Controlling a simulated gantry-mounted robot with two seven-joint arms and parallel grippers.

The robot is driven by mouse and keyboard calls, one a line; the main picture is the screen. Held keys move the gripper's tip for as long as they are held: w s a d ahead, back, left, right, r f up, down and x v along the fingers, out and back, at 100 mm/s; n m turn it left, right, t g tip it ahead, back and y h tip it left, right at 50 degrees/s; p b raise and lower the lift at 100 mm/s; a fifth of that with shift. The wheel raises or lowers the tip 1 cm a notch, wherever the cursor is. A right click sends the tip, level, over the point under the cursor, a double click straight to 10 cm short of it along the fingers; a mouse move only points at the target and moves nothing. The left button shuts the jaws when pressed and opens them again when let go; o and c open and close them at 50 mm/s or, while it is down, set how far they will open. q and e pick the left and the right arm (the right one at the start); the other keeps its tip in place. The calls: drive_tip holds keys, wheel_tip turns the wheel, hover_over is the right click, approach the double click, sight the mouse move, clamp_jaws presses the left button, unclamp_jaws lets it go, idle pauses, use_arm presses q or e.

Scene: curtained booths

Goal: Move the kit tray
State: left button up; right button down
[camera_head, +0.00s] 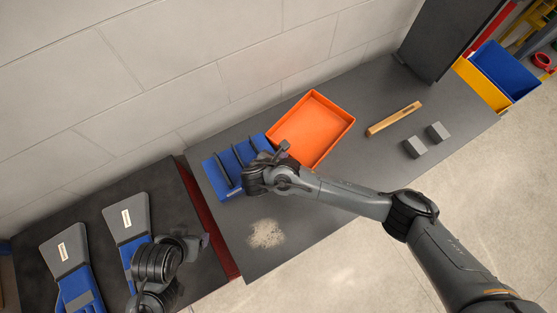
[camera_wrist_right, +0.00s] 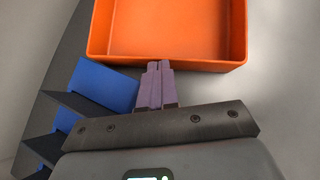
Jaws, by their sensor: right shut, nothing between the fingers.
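An orange tray (camera_head: 318,131), open-topped and empty, lies on the dark bench beside a blue slotted rack (camera_head: 223,176). I take the orange tray to be the kit tray. My right gripper (camera_head: 282,149) is at the tray's near-left corner, by the rack. In the right wrist view its fingers (camera_wrist_right: 156,85) are shut together with nothing between them, and their tips overlap the rim of the orange tray (camera_wrist_right: 205,64). I cannot tell whether they touch it. My left gripper (camera_head: 199,242) is low at the left, over the other dark table; its jaws are not clear.
A wooden-coloured bar (camera_head: 394,119) and two grey blocks (camera_head: 415,147) (camera_head: 438,131) lie to the right. A pale speckled patch (camera_head: 266,234) marks the near bench. Yellow (camera_head: 481,86) and blue (camera_head: 505,70) bins stand at the far right. Blue-and-grey items (camera_head: 127,218) lie on the left table (camera_head: 178,205).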

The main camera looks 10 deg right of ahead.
idle(0.3)
drive_tip(key=shift+w+d, duration=0.15)
drive_tip(key=shift+w, duration=0.05)
drive_tip(key=w+d, duration=0.2)
drive_tip(key=w, duration=0.1)
drive_tip(key=shift+d, duration=0.1)
drive_tip(key=shift+s, duration=0.1)
